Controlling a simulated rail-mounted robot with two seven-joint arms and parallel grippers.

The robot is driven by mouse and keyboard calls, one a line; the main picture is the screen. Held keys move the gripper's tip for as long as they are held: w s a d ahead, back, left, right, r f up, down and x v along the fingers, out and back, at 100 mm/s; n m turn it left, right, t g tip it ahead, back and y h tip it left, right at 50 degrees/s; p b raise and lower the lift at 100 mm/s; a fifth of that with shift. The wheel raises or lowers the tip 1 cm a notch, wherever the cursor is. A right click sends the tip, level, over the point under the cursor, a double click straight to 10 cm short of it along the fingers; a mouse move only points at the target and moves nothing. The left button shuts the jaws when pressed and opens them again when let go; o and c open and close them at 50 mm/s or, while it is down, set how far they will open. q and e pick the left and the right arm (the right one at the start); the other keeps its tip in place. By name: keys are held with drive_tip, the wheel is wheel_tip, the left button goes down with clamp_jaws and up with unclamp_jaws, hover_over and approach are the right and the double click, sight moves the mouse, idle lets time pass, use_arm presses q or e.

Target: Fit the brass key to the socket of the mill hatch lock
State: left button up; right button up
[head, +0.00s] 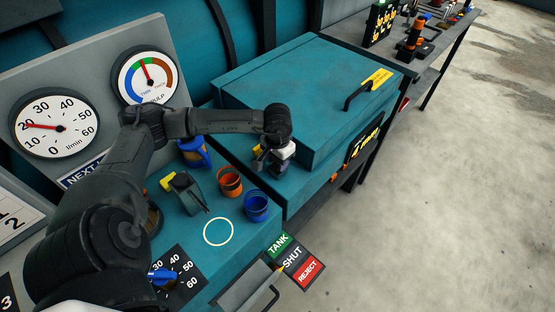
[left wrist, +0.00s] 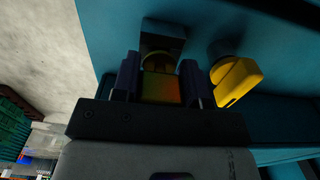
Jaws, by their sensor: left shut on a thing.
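My left gripper (head: 273,160) is at the near left side of the teal mill housing (head: 300,85). In the left wrist view its two dark fingers (left wrist: 160,85) are shut on the brass key (left wrist: 161,87), a yellowish-orange block. Just beyond the key is a dark lock block (left wrist: 162,38) with a rounded, brass-toned part, on the teal surface. The key and this block line up in that view; shadow hides whether they touch or how deep the key sits. A yellow knob (left wrist: 237,82) is right of the fingers. My right gripper is in neither view.
On the teal bench stand an orange cup (head: 229,181), a blue cup (head: 257,206), a blue container (head: 196,152) and a grey-and-yellow tool (head: 185,193). A white ring (head: 218,231) marks bare bench. A black handle (head: 358,95) stands out from the lid.

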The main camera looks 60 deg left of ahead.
use_arm(q)
drive_tip(key=shift+f+b, duration=0.55)
drive_tip(key=shift+f, duration=0.1)
drive_tip(key=o, duration=1)
drive_tip(key=shift+o, duration=0.2)
drive_tip(key=shift+r, duration=0.1)
wheel_tip(320, 180, up, 14)
drive_tip(key=shift+f+p, duration=0.2)
drive_tip(key=shift+p, duration=0.65)
